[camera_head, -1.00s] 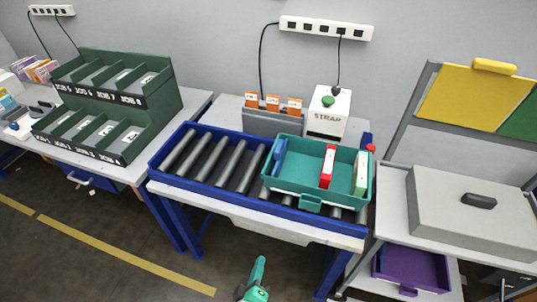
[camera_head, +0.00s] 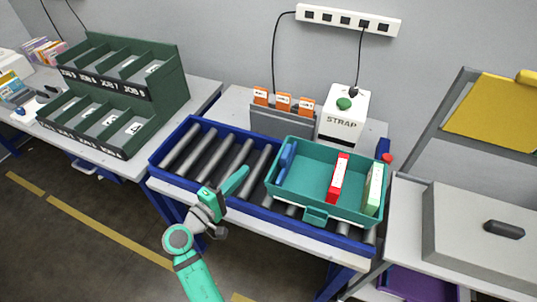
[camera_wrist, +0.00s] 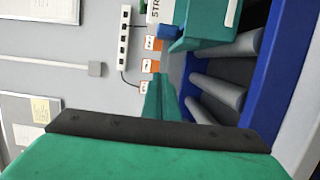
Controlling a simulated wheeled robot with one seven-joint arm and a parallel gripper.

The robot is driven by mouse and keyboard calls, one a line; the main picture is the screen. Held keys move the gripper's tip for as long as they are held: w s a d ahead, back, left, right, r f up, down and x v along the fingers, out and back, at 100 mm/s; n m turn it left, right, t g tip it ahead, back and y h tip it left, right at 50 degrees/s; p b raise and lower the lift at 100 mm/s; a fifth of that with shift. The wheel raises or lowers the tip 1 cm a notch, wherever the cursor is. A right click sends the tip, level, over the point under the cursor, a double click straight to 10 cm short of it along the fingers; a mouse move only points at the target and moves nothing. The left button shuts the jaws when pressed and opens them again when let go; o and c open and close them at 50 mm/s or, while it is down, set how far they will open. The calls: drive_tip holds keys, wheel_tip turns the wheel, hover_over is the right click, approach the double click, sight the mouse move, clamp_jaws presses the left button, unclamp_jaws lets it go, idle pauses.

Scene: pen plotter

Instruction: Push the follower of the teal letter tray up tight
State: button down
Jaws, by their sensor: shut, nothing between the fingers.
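The teal letter tray (camera_head: 270,190) sits on the right part of the roller conveyor. Its blue follower (camera_head: 287,161) stands upright near the tray's left end. A red letter block (camera_head: 338,178) stands in the middle of the tray, and a pale green one (camera_head: 373,189) stands near the right end. A wide gap lies between follower and red block. My gripper (camera_head: 242,175) is shut and empty, above the rollers just left of the tray. In the wrist view the tray (camera_wrist: 205,25) and part of the blue follower (camera_wrist: 169,32) show at the top, beyond the closed fingers (camera_wrist: 158,100).
The blue-railed roller conveyor (camera_head: 200,191) carries the tray, with bare rollers to its left. Behind it stand orange-tabbed dividers (camera_head: 283,122) and the white STRAP box (camera_head: 343,118). A dark green sorting rack (camera_head: 118,100) is left; a grey lidded box (camera_head: 475,230) is right.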

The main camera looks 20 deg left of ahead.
sight(285, 163)
drive_tip(key=shift+w+d, duration=1.15)
drive_tip(key=shift+w, duration=0.4)
drive_tip(key=shift+w+d, duration=1.15)
drive_tip(key=shift+w, duration=0.45)
drive_tip(key=shift+w+d, duration=1.15)
drive_tip(key=shift+w, duration=0.4)
drive_tip(key=shift+d, duration=0.1)
